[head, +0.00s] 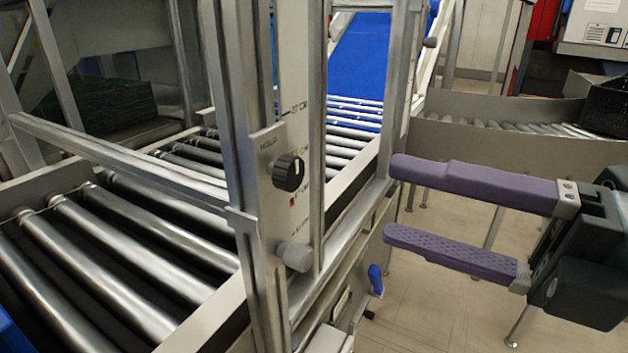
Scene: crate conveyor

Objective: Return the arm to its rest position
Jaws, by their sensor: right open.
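My right gripper (388,201) comes in from the right edge in the head view. Its two purple fingers point left and are spread apart, with nothing between them. The fingertips show close to the metal frame post of the conveyor; I cannot tell whether they touch it. A control panel (278,140) with a black knob (288,172) is on the frame, left of the fingertips. My left gripper is not in view.
A roller conveyor (130,240) fills the left side. A blue belt (360,55) rises behind the frame. Another roller line (500,124) with a black crate (608,105) stands at the back right. A blue handle (375,279) hangs below. Open floor (430,300) lies beneath the gripper.

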